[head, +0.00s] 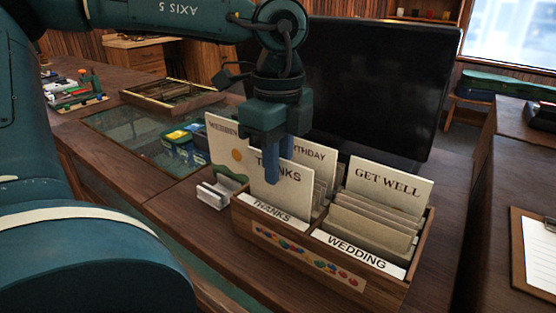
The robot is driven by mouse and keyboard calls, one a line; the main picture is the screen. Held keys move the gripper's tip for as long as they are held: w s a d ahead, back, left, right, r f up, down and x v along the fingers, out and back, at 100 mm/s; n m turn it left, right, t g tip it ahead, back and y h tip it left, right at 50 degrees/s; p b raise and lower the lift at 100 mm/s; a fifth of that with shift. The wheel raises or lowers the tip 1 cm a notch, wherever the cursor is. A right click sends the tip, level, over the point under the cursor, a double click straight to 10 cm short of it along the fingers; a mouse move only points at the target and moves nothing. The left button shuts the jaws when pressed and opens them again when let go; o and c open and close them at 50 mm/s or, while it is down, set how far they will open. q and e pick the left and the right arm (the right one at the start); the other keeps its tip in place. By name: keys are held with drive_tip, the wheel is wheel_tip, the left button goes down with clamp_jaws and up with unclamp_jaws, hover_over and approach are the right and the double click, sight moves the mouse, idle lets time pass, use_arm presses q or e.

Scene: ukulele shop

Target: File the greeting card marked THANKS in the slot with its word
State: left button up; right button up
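The cream greeting card marked THANKS (296,192) stands almost upright in the front left slot of a wooden card box (262,238). Its lower edge is hidden behind that slot's white THANKS label (271,212). My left gripper (273,178) comes down from above at the card's top edge. One finger covers part of the printed word, and the other is mostly hidden behind the card. The fingers look close together, shut on the card. My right gripper is not in view.
The front right slot has a WEDDING label (357,252) and several cards; a GET WELL card (388,184) stands behind. WEDDING and BIRTHDAY cards stand in back slots. A small white holder (213,195) sits left of the box, and a dark screen (375,90) behind it.

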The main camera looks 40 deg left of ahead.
use_arm(q)
drive_tip(key=shift+o, duration=0.9)
wheel_tip(320, 180, up, 13)
drive_tip(key=shift+r, duration=0.15)
idle(0.4)
